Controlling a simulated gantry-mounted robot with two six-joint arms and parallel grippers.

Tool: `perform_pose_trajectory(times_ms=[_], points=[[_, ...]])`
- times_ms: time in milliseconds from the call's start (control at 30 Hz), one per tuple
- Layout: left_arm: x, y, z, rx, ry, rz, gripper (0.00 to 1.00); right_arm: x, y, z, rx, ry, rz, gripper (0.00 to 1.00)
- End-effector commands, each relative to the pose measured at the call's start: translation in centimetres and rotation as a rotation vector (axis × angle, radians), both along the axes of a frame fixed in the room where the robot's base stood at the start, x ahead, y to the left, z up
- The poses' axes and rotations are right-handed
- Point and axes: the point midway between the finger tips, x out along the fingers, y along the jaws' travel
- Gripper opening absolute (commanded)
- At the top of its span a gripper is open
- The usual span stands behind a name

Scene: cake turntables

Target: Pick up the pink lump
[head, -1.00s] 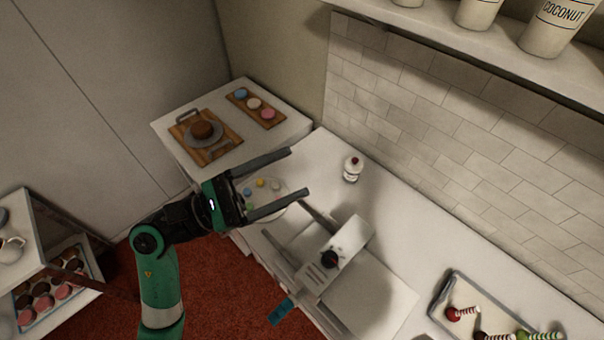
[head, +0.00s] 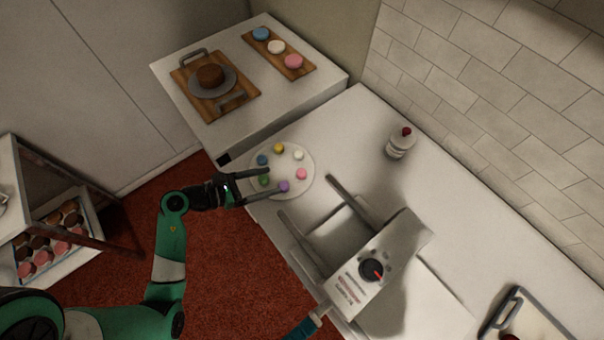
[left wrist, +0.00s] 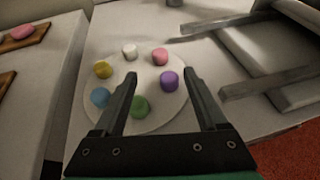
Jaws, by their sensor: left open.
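The pink lump (head: 301,174) sits on a round white plate (head: 306,190) near the left end of the counter, among several other coloured lumps. In the left wrist view the pink lump (left wrist: 160,57) lies at the far side of the plate, beyond and between my fingertips. My left gripper (head: 269,179) is open and empty. In the head view its fingers reach over the plate's near edge, by the green lump (head: 264,180) and the purple lump (head: 284,186). The pink lump is apart from both fingers. My right gripper cannot be made out.
A grey-white machine with a dial (head: 372,270) and long arms stands right of the plate. A white bottle with a red top (head: 400,143) stands behind. A side table (head: 175,62) holds wooden boards with cakes. The counter between plate and bottle is clear.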

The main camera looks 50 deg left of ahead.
Motion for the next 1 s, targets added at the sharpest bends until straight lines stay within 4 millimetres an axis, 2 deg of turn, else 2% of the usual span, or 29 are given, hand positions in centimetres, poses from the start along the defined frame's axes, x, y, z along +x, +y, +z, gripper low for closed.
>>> perform_pose_trajectory(times_ms=[200,467,733,1000], points=[[3.7,-1.2,-1.8,0.000,-0.001,-0.005,0.74,0.0,0.0,-1.2,0.000,0.001,0.000,0.50],[4.8,-1.5,-2.2,0.001,-0.001,-0.003,0.74,0.0,0.0,-1.4,0.000,0.001,0.000,0.50],[8.5,-2.5,-4.1,0.000,-0.001,-0.004,0.74,0.0,0.0,-3.0,0.000,0.001,0.000,0.50],[9.0,-2.7,-4.1,-0.001,-0.001,-0.001,0.74,0.0,0.0,-2.9,0.000,0.001,0.000,0.50]])
